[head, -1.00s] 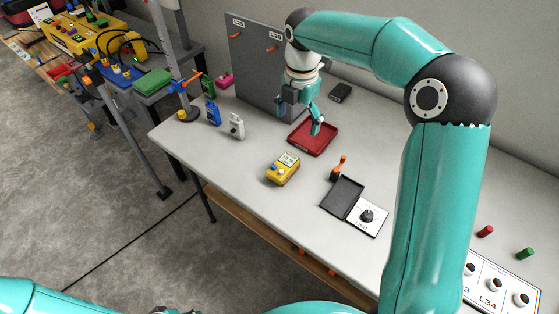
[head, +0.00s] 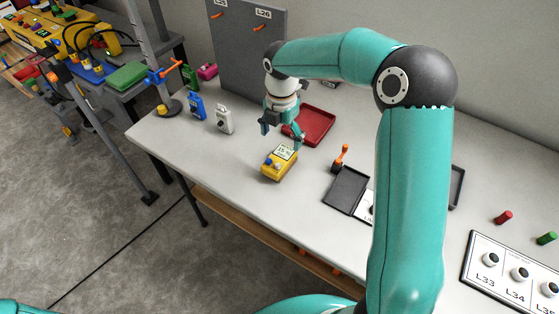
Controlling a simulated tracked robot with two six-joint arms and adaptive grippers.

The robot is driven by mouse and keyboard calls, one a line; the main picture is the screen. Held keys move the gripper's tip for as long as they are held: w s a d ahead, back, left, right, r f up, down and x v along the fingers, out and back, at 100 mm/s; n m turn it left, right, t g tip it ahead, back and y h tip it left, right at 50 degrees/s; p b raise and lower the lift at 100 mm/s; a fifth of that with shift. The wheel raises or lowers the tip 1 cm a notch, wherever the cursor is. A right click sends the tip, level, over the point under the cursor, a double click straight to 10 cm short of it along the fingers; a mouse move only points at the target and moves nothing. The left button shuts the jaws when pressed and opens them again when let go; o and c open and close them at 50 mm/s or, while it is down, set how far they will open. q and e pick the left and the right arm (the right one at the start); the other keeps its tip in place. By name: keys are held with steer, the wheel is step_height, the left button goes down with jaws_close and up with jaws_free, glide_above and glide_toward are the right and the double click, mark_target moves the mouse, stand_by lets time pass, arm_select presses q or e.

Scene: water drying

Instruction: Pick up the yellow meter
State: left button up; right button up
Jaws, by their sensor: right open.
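My left gripper is not in view; only a bit of teal arm shows at the bottom left.
A red tray (head: 313,126) lies right behind the meter. A black tray (head: 346,190) and an orange-handled lever (head: 341,158) are to the right. White (head: 224,119) and blue (head: 197,107) meters stand to the left. A grey panel (head: 240,50) rises behind. The table's front left is clear.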

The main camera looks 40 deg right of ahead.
mark_target(279, 157)
steer(key=shift+w+a+f, duration=0.1)
steer(key=shift+f, duration=2.1)
steer(key=shift+w+a+f, duration=0.1)
steer(key=shift+f, duration=2.1)
steer(key=c, duration=1.6)
steer(key=shift+r, duration=0.2)
